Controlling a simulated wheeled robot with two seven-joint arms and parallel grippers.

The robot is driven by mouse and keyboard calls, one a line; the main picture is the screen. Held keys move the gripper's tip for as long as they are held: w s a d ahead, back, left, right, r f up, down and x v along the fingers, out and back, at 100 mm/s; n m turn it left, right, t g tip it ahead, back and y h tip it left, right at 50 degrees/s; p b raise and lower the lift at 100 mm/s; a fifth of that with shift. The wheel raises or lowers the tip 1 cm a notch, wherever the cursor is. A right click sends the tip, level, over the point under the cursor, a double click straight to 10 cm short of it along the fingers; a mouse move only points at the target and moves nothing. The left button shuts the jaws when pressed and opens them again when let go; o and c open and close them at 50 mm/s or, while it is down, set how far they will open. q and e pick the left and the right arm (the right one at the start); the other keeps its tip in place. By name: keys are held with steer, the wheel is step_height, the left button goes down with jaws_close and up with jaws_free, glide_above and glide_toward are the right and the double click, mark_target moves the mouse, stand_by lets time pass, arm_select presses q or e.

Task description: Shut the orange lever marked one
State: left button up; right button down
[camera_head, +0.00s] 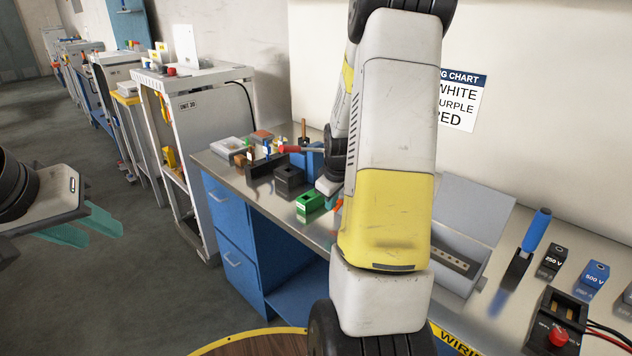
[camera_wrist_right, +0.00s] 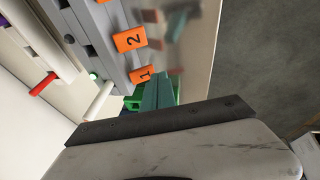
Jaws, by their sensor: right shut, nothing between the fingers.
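In the right wrist view an orange lever marked 1 (camera_wrist_right: 141,75) sits on a grey block, right by the tips of my right gripper (camera_wrist_right: 166,82). Its teal fingers are shut with nothing between them. I cannot tell whether they touch the lever. A second orange lever marked 2 (camera_wrist_right: 130,39) sits beside it, further from the fingers. In the head view my right arm hides most of this spot; only a bit of orange (camera_head: 338,206) shows by its edge. My left gripper (camera_head: 92,228) is open and empty at the left, over the floor.
A green block (camera_head: 309,201) is on the metal bench; green also shows behind the fingers in the wrist view. A black block (camera_head: 289,177) and several small parts stand nearby. A blue-handled tool (camera_head: 536,232) and labelled blocks are at the right.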

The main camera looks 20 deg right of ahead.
steer(key=shift+w+d+r, duration=0.15)
steer(key=shift+d, duration=0.2)
steer(key=shift+w+d+r, duration=0.15)
steer(key=shift+d, duration=0.2)
steer(key=s+a+r, duration=0.6)
steer(key=a+r, duration=0.1)
steer(key=r, duration=0.2)
steer(key=shift+s+a+r, duration=0.15)
steer(key=shift+a+r, duration=0.05)
steer(key=shift+r, duration=0.2)
